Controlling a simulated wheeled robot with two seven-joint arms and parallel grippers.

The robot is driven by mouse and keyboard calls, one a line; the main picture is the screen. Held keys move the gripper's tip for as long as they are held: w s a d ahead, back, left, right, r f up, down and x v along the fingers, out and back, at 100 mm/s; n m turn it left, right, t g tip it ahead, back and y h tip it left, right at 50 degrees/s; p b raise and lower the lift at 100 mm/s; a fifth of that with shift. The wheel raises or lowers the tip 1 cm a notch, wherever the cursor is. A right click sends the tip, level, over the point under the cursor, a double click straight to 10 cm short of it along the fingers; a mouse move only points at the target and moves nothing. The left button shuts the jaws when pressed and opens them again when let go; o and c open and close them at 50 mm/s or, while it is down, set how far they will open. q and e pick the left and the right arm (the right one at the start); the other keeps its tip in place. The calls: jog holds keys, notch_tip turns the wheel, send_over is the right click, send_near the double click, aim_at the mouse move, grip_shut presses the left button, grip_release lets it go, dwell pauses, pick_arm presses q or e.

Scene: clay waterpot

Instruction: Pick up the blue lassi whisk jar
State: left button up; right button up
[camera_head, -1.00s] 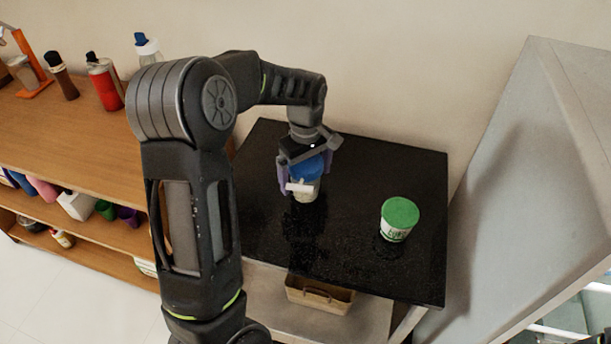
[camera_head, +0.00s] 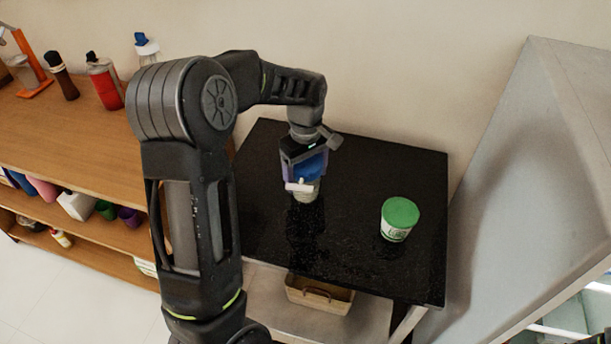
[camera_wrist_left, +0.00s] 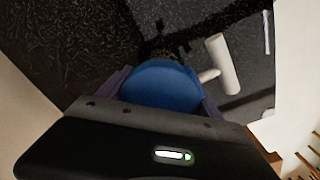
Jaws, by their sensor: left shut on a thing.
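The blue lassi whisk jar (camera_head: 311,167) has a blue lid and a pale handle at its front. It is at the left part of the black tabletop (camera_head: 350,265). My left gripper (camera_head: 305,172) is above it, with its fingers shut on the jar's sides. In the left wrist view the blue lid (camera_wrist_left: 162,86) sits between the purple fingers, with the pale handle (camera_wrist_left: 224,64) beyond it. The jar's lower part is partly hidden, and I cannot tell whether it touches the table.
A white tub with a green lid (camera_head: 399,216) stands to the right on the black table. A wooden shelf (camera_head: 60,125) with bottles is at the left. A tan basket (camera_head: 318,296) is below the table. A grey cabinet (camera_head: 540,170) stands at the right.

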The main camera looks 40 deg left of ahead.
pick_arm(q)
jog(key=c, duration=0.4)
jog(key=shift+o, duration=0.2)
notch_tip(320, 180, up, 10)
jog(key=shift+r+b, duration=0.1)
jog(key=shift+b, duration=0.2)
